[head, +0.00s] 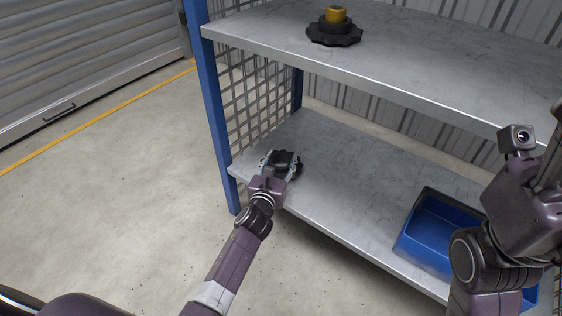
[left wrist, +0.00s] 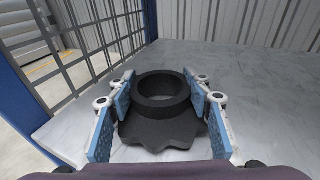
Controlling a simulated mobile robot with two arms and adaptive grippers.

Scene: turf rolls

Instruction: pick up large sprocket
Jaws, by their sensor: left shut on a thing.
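A black sprocket (head: 283,158) with a raised ring hub lies on the lower shelf near its left end. In the left wrist view the sprocket (left wrist: 163,125) shows its wavy toothed rim and open bore. My left gripper (head: 281,166) is shut on it, with blue pads on either side of the hub in the left wrist view (left wrist: 163,118). Another dark toothed sprocket (head: 334,36) with a yellow piece on top lies on the upper shelf. My right gripper's body (head: 528,205) is at the right edge; its fingers do not show clearly.
The lower shelf (head: 345,180) is bare between the sprocket and a blue bin (head: 440,228) at the right. The upper shelf (head: 420,65) hangs above. A blue post (head: 213,105) and wire mesh (head: 255,100) close the left side.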

